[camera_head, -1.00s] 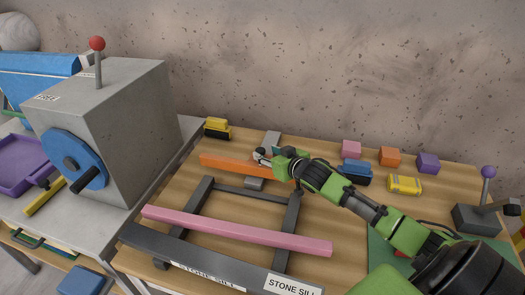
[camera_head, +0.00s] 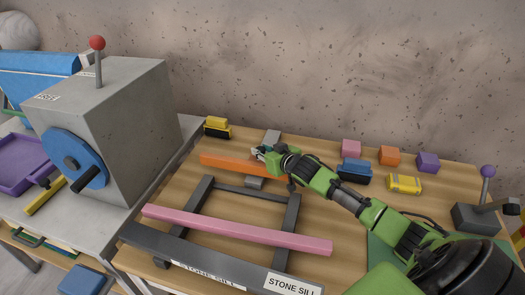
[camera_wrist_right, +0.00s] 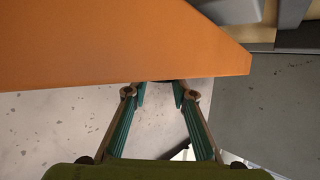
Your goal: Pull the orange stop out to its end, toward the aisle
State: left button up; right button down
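The orange stop (camera_head: 226,163) is a long flat bar lying across a grey rail (camera_head: 272,137) behind the stone sill frame. My right gripper (camera_head: 260,152) is at the stop's far side, near its right part, and hides some of it. In the right wrist view the orange stop (camera_wrist_right: 110,45) fills the upper left. The two teal fingers of the right gripper (camera_wrist_right: 160,94) are apart, their tips at the stop's edge with nothing seen between them. I cannot tell whether they touch it. My left gripper is not in view.
A grey machine (camera_head: 130,125) with a blue wheel stands left. Small coloured blocks and a yellow item (camera_head: 404,184) lie behind and right of my arm.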

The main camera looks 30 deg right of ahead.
aim_at(248, 165)
jog(key=shift+s+a, duration=0.15)
jog(key=shift+a, duration=0.15)
jog(key=s+a+p, duration=0.2)
jog(key=a, duration=0.1)
jog(key=s+a+p, duration=0.2)
jog(key=s+a, duration=0.1)
jog(key=shift+s+a, duration=0.2)
jog(key=shift+s, duration=0.05)
jog(key=shift+s+a, duration=0.25)
jog(key=c, duration=1.7)
grip_release()
jog(key=shift+d, duration=0.1)
jog(key=v, duration=1.2)
